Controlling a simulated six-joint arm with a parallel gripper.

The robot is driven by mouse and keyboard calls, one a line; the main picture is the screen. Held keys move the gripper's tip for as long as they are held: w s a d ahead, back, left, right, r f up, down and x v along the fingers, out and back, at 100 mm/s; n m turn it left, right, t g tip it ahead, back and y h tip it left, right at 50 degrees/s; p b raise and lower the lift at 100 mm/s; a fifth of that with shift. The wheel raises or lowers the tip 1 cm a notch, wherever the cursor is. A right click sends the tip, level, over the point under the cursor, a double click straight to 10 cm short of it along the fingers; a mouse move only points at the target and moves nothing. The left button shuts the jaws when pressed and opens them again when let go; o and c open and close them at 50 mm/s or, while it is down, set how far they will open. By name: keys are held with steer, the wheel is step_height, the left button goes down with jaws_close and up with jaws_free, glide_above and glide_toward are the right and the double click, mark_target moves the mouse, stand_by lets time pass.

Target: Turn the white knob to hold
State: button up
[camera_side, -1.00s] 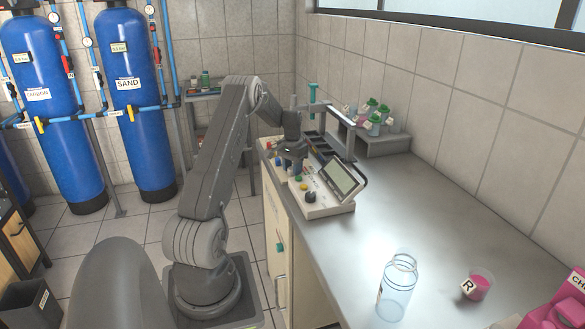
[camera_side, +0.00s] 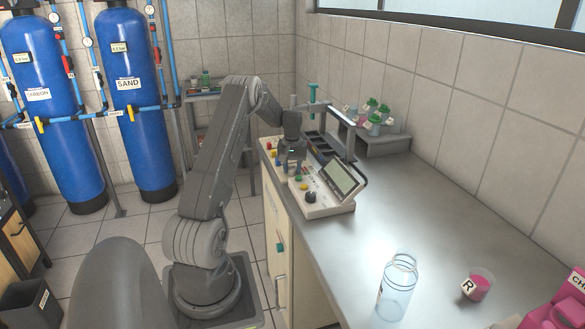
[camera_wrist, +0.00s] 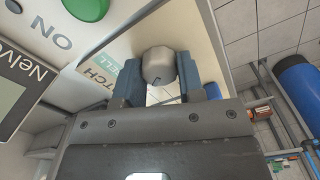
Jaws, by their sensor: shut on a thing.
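The white knob (camera_wrist: 159,64) looks pale grey, with a small dark mark on its lower edge, in the wrist view. My gripper (camera_wrist: 160,76) is shut on it, one blue-grey finger on each side. In the side view my gripper (camera_side: 291,161) points down over the left part of the control panel (camera_side: 333,209), and the knob is hidden there. Beside the knob, the wrist view shows a green label (camera_wrist: 104,52) and partly covered lettering. I cannot read a hold mark.
A tilted screen (camera_side: 342,177) and a black knob (camera_side: 311,197) are on the panel. A stand with a teal syringe (camera_side: 313,97) rises behind. A clear bottle (camera_side: 398,288) and a pink-filled beaker (camera_side: 479,285) stand at the front. The bench middle is clear.

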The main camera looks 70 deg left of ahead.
mark_target(292, 168)
steer(key=shift+n, duration=0.9)
steer(key=o, duration=0.9)
steer(key=shift+r, duration=0.1)
step_height(292, 168, up, 14)
steer(key=shift+f, duration=0.15)
